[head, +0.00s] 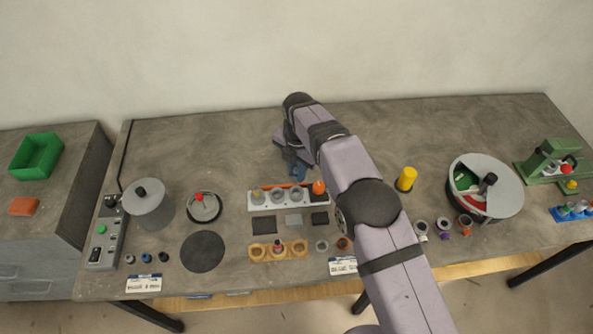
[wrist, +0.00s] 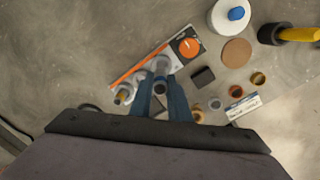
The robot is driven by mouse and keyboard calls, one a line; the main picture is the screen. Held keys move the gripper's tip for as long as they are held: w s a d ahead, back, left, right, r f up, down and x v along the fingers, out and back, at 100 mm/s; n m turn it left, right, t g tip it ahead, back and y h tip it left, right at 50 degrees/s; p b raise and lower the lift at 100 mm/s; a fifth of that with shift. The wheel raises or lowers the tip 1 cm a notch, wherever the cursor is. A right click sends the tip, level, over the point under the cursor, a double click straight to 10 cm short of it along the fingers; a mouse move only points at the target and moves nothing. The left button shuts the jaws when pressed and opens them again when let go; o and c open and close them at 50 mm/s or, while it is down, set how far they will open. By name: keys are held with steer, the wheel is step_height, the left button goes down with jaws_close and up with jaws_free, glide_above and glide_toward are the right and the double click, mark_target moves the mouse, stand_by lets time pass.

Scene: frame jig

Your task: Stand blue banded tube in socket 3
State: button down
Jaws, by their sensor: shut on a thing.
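The white rack (head: 284,205) with an orange edge holds a row of grey sockets, and an orange round piece (head: 319,187) sits at its right end. My gripper (wrist: 160,88) has its blue fingers shut on a tube (wrist: 160,85) at the socket nearest the orange piece. The tube is mostly hidden between the fingers, and its blue band cannot be made out. The tube's lower end is not clear, so I cannot tell whether it is in the socket. In the head view the gripper (head: 293,170) is just behind the rack.
A wooden holder (head: 265,251) stands in front of the rack, with dark pads (head: 264,225) between them. A grey pot (head: 150,207) and a black disc (head: 202,251) are on the left. A yellow cylinder (head: 407,178) and a round divided tray (head: 485,188) are on the right.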

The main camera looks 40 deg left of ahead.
steer(key=shift+f+b, duration=1.45)
steer(key=shift+f, duration=0.95)
steer(key=shift+f, duration=0.15)
steer(key=shift+f+b, duration=1.05)
steer(key=shift+f, duration=0.25)
steer(key=c, duration=1.4)
jaws_free()
steer(key=shift+c, duration=0.2)
steer(key=shift+r, duration=0.15)
steer(key=shift+r+p, duration=0.45)
steer(key=shift+r, duration=0.2)
steer(key=shift+r, duration=0.15)
